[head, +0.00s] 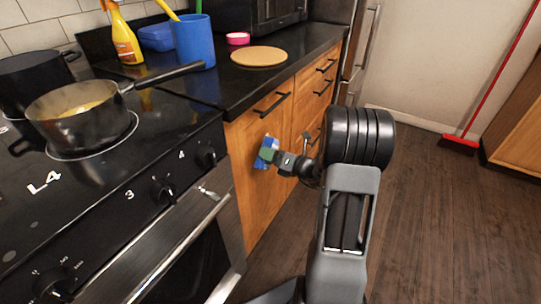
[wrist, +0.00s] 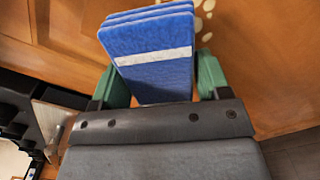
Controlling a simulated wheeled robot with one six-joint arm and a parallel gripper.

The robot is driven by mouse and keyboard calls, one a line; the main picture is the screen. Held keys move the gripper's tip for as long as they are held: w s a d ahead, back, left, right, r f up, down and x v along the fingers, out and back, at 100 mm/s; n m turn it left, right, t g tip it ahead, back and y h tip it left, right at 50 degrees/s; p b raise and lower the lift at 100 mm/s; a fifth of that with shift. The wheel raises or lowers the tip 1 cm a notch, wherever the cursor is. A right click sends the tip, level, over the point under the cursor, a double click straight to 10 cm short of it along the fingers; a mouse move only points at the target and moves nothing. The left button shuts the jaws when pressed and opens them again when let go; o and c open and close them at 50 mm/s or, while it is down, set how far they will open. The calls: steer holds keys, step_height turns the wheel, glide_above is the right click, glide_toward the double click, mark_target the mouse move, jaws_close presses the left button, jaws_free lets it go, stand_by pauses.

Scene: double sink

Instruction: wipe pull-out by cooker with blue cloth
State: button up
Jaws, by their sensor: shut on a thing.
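The blue cloth (wrist: 150,75) is a folded pad with a white stripe. It sits between the green fingertips of my gripper (wrist: 158,80). In the head view the cloth (head: 260,163) and my gripper (head: 268,153) are at the wooden front of the pull-out (head: 250,200) beside the cooker. The pull-out is closed, with a dark bar handle (head: 272,104) above the cloth. Pale cream spots (wrist: 203,12) show on the wood just beyond the cloth's upper right corner in the wrist view. I cannot tell whether the cloth touches the wood.
The cooker (head: 150,215) is at the left, with a pan (head: 80,122) on its hob and knobs on its front. The dark worktop (head: 215,90) holds a blue container, a spray bottle and a round board. More drawers are to the right.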

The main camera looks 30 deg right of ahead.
mark_target(269, 134)
steer(key=shift+x, duration=0.9)
steer(key=shift+w+d+p, duration=0.3)
steer(key=shift+w+d, duration=0.15)
steer(key=shift+d, duration=0.3)
steer(key=shift+w+d+p, duration=0.3)
steer(key=shift+w+d, duration=0.15)
steer(key=shift+d, duration=0.35)
steer(key=shift+w+d+r+p, duration=0.1)
steer(key=shift+w+d+p, duration=0.2)
steer(key=shift+w+d, duration=0.35)
steer(key=shift+w+d+p, duration=0.3)
steer(key=shift+w+d, duration=0.1)
steer(key=shift+d, duration=0.35)
